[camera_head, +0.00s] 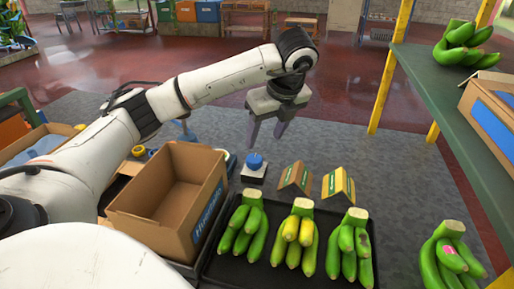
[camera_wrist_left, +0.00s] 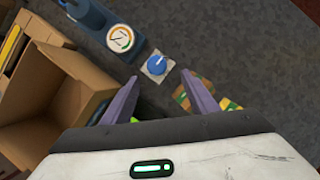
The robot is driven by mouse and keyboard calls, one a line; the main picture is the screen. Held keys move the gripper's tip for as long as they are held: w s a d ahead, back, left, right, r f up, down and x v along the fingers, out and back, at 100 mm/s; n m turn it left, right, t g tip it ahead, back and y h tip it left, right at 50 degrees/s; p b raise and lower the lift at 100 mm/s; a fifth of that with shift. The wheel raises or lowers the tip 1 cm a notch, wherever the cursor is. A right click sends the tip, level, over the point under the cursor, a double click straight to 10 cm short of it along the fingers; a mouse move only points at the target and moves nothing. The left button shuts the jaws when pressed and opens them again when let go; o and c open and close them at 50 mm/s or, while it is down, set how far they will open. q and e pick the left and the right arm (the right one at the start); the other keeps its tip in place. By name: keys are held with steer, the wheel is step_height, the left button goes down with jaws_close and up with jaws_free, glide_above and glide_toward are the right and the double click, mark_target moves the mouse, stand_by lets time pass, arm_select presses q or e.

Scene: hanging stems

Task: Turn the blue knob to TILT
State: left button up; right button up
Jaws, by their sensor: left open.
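The blue knob (camera_head: 255,161) sits on a small pale base (camera_head: 253,174) on the grey mat, behind the black tray. In the left wrist view the blue knob (camera_wrist_left: 156,65) lies between and beyond my fingertips, with a light pointer mark on its top. Any lettering around it is too small to read. My left gripper (camera_head: 266,140) is open and empty, pointing down above the knob and apart from it. Its two purple-grey fingers also show in the left wrist view (camera_wrist_left: 158,92). My right gripper is not in view.
An open cardboard box (camera_head: 165,205) stands left of the knob. A blue device with a round gauge (camera_wrist_left: 119,38) is close beside the knob. Two small tent cards (camera_head: 295,179) stand right of it. A black tray (camera_head: 233,271) holds banana bunches. A green shelf (camera_head: 431,84) is at right.

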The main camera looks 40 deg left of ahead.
mark_target(254, 158)
arm_select(q)
steer(key=x, duration=0.8)
steer(key=shift+s+a+f, duration=0.1)
steer(key=shift+s+a, duration=0.1)
steer(key=shift+s, duration=0.25)
steer(key=shift+w+a+f, duration=0.15)
steer(key=shift+a+f, duration=0.05)
steer(key=shift+f, duration=0.35)
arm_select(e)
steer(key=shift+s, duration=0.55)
